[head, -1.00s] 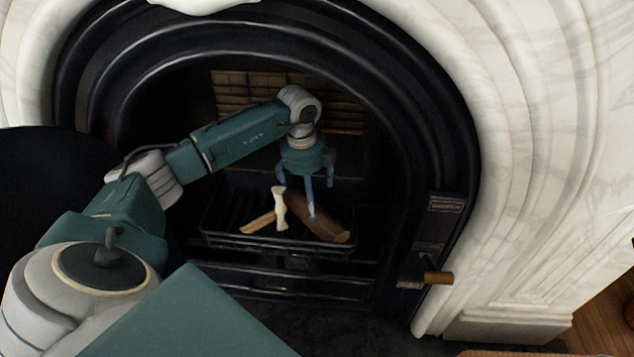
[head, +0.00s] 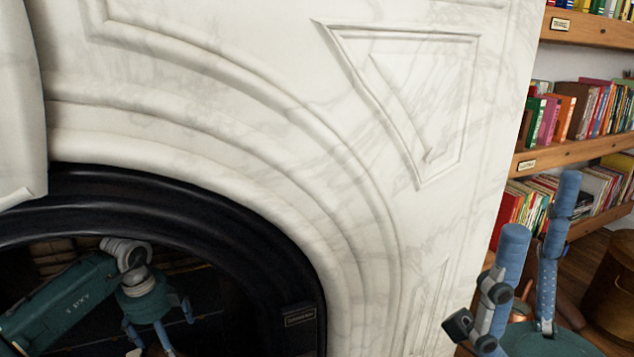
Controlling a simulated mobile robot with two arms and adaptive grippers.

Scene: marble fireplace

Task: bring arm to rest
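My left arm comes in from the lower left and reaches into the dark fireplace opening. My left gripper (head: 160,336) hangs there, pointing down. Its blue fingers are spread apart, with some tips cut off by the bottom edge, and I see nothing held between them. My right gripper (head: 540,205) is at the lower right, in front of the bookshelf side. Its blue fingers point up, apart and empty.
The white marble surround (head: 250,90) fills the middle, with a black iron arch (head: 180,190) inside it. A bookshelf (head: 570,152) with several books stands at the right. A brown round container (head: 612,290) is on the wooden floor.

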